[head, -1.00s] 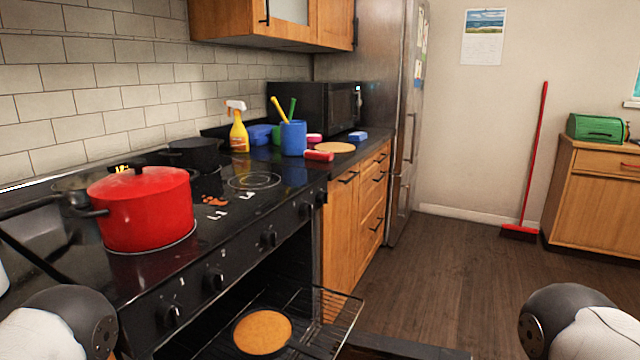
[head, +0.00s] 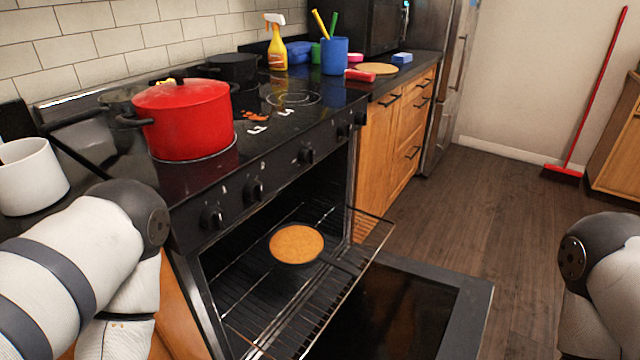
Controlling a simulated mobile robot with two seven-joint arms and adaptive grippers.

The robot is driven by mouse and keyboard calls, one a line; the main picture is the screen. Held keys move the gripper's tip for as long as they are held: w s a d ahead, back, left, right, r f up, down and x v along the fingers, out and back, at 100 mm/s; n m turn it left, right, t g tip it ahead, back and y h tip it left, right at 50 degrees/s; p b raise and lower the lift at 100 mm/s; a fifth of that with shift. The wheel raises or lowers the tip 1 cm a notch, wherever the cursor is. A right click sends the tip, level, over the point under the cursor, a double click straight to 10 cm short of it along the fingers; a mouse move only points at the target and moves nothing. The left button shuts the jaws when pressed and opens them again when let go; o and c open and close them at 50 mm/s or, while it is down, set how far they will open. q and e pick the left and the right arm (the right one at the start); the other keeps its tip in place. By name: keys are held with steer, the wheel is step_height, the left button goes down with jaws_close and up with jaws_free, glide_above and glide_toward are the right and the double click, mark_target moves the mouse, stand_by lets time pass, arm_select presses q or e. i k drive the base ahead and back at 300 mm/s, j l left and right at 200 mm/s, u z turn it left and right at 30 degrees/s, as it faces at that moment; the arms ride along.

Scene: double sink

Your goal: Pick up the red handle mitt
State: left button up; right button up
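A small red piece (head: 359,75), which looks like the red handle mitt, lies on the dark counter just right of the stove. It is in front of the blue cup (head: 334,57) and beside a round tan board (head: 377,69). Nothing of mine is near it. Parts of both my arms show at the lower left and lower right edges. Neither of my grippers is in view, so their state is hidden.
The oven door (head: 407,305) is open, with a rack (head: 264,325) pulled out. A dark pan (head: 324,257) of golden food sits on it. A red pot (head: 188,118) and a black pot (head: 234,68) stand on the stove. The floor (head: 480,220) at right is clear.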

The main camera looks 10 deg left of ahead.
mark_target(361, 76)
steer(key=l+u, duration=0.3)
steer(key=l, duration=0.3)
steer(key=l+u, duration=0.3)
steer(key=l, duration=0.3)
steer(key=i+l+u, duration=0.2)
steer(key=l+u, duration=0.15)
steer(key=l, duration=0.3)
steer(key=i+l+u, duration=0.2)
steer(key=l, duration=0.15)
steer(key=l+u, duration=0.15)
steer(key=l, duration=0.2)
steer(key=i+l+u, duration=0.2)
steer(key=l+u, duration=0.2)
steer(key=l, duration=0.55)
steer(key=l+u, duration=0.45)
steer(key=l, duration=0.5)
steer(key=l+u, duration=0.4)
steer(key=l, duration=0.6)
steer(key=l+u, duration=0.35)
steer(key=l, duration=0.35)
steer(key=l+u, duration=0.35)
steer(key=l, duration=0.3)
